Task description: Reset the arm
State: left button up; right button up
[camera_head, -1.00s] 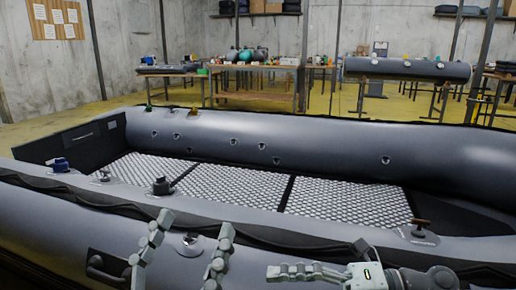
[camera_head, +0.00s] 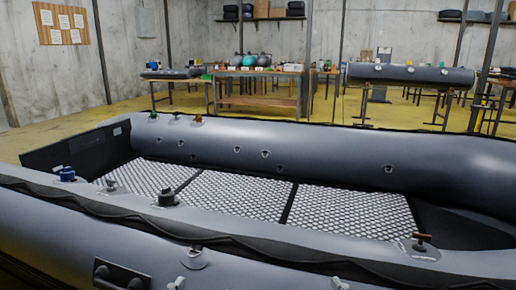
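A large grey inflatable boat (camera_head: 70,222) fills the foreground, with checkered floor panels inside it. Both arms are almost wholly below the picture. A small pale tip (camera_head: 178,284) at the bottom edge, near the boat's handle, looks like part of my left gripper. Another small tip (camera_head: 340,284) at the bottom, right of the middle, looks like part of my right gripper. Too little shows to tell whether either is open or shut, or holds anything. No object is seen in a gripper.
The near tube carries a black handle (camera_head: 122,276), a round valve (camera_head: 194,258), a blue-capped fitting (camera_head: 67,174) and a dark fitting (camera_head: 167,197). Work tables (camera_head: 258,102) and a long grey tube (camera_head: 410,74) on a stand are at the back. Yellow floor lies between.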

pick_arm(q)
jog(key=s+a+f+g+y+p, duration=0.1)
jog(key=a+f+g+y+p, duration=0.3)
jog(key=f, duration=0.5)
pick_arm(e)
jog(key=s+d+f+g+h+b, duration=0.15)
jog(key=d+f+g, duration=0.3)
jog(key=f, duration=0.45)
pick_arm(q)
jog(key=s+a+f+n+g+y+p, duration=0.1)
jog(key=s+a+f+g+y+p, duration=0.1)
jog(key=s+a+f+g+p, duration=0.3)
jog(key=s+a+f+g, duration=0.4)
jog(key=s+a+f, duration=0.3)
jog(key=s+f, duration=0.1)
jog(key=shift+s+a+f+n+g, duration=0.25)
jog(key=shift+s+f+n+g, duration=0.05)
jog(key=shift+s+f+n, duration=0.1)
pick_arm(e)
jog(key=s+d+f+m+g+h, duration=0.1)
jog(key=s+d+f+g+h, duration=0.3)
jog(key=s+d+f+g, duration=0.5)
jog(key=s+d+f, duration=0.3)
jog(key=s+f, duration=0.1)
jog(key=shift+f+m+h, duration=0.35)
jog(key=shift+f+m, duration=0.05)
